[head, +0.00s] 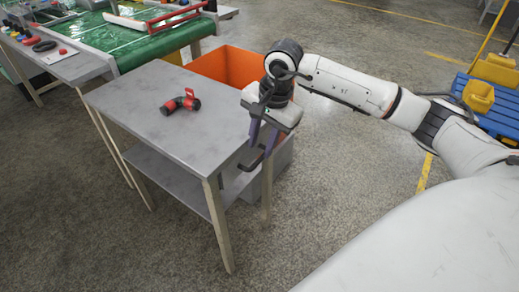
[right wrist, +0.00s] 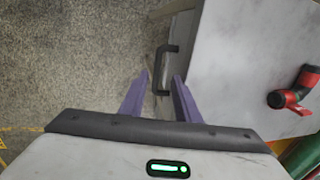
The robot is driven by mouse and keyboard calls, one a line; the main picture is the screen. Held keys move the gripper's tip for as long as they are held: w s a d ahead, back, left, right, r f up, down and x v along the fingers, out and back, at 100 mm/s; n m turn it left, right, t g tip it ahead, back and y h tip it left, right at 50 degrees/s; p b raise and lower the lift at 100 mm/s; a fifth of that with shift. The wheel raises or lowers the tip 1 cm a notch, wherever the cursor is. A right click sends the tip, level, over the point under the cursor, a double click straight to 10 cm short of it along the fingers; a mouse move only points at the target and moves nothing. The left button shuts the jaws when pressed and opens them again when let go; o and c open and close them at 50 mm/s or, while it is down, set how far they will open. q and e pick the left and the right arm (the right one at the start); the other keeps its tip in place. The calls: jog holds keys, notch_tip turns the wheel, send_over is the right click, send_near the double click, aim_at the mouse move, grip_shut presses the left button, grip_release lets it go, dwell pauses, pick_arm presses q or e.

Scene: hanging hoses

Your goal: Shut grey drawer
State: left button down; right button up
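The grey drawer (head: 282,160) is under the right side of the grey table (head: 130,90), and part of it shows beyond the tabletop's edge. How far it stands out is hard to tell. Its black handle (head: 252,164) shows below my right gripper (head: 263,142), whose purple fingers point down. In the right wrist view, the handle (right wrist: 160,70) lies beyond and between the fingertips of the right gripper (right wrist: 160,80). The fingers are apart, with nothing gripped between them. My left gripper is not in view.
A red and black pipe fitting (head: 180,102) lies on the tabletop. An orange bin (head: 225,66) stands behind the table. A green conveyor (head: 140,35) is at the back left. Yellow bins (head: 479,95) on blue are at the far right. The floor right of the table is clear.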

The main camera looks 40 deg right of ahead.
jog(key=v, duration=0.6)
jog(key=shift+p, duration=0.4)
jog(key=shift+s+a+f, duration=0.1)
